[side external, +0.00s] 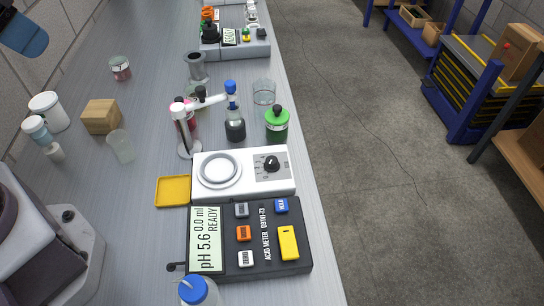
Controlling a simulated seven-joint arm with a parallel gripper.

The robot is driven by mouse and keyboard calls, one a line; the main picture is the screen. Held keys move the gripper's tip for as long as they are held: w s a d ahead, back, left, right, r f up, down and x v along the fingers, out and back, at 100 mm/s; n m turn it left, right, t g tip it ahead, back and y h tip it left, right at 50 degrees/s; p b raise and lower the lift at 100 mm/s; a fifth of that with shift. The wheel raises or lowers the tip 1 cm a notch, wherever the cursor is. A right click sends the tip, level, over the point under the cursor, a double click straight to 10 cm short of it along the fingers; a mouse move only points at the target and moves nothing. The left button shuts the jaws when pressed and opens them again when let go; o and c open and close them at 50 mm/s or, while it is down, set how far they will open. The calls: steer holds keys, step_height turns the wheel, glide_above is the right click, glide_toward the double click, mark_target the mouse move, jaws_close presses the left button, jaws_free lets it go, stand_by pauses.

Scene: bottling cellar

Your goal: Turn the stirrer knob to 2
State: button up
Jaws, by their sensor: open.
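The stirrer (243,190) is a white box on the bench in the side external view, with a round grey plate (219,169) on its left. Its black stirrer knob (272,164) sits on a grey dial panel on the right part of the top. The marks around the knob are too small to read, so I cannot tell its setting. Nothing touches the knob. My gripper is not in view.
An acid meter (292,254) stands in front of the stirrer. A white jointed stand (186,145), a dark flask (235,128) and a green bottle (276,125) stand close behind. A yellow tray (173,191) lies left. Space above the knob looks clear.

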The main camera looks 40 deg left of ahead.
steer(key=shift+o, duration=0.5)
steer(key=shift+d+f, duration=0.1)
steer(key=n+g+h, duration=0.4)
steer(key=n+g, duration=0.3)
steer(key=n, duration=0.7)
glide_toward(272, 159)
steer(key=x, duration=0.8)
steer(key=shift+d+f, duration=0.1)
steer(key=shift+f, duration=0.3)
steer(key=shift+m, duration=0.3)
steer(key=c, duration=0.9)
